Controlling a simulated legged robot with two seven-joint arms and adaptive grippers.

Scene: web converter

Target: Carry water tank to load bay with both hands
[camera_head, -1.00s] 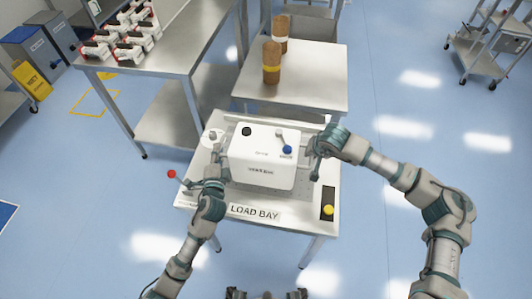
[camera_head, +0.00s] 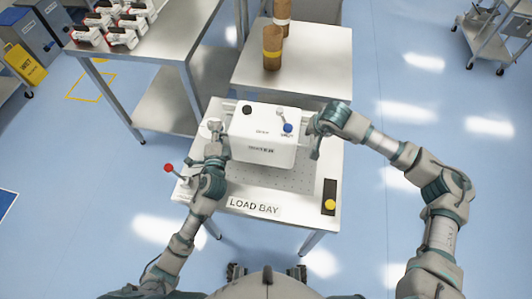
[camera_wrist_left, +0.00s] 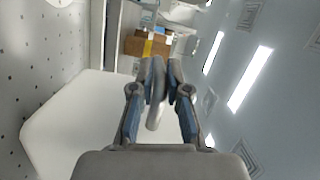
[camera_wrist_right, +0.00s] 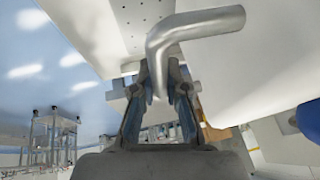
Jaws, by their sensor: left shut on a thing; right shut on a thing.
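The white water tank (camera_head: 264,137) is at the back part of the load bay table (camera_head: 270,200), over its perforated plate. It has a black cap and a blue knob on top. I cannot tell whether its base touches the table. My left gripper (camera_head: 214,128) is at the tank's left side; in the left wrist view its fingers (camera_wrist_left: 163,75) are shut on a light handle (camera_wrist_left: 156,110). My right gripper (camera_head: 314,137) is at the tank's right side; in the right wrist view its fingers (camera_wrist_right: 159,80) are shut on a bent metal handle (camera_wrist_right: 195,25).
Behind stands a steel table (camera_head: 300,75) with brown cylinders (camera_head: 272,48). A bench (camera_head: 165,35) with red and white parts is at the back left. A red-knobbed lever (camera_head: 168,168) is at the load bay's left, and a yellow button (camera_head: 330,204) at its front right.

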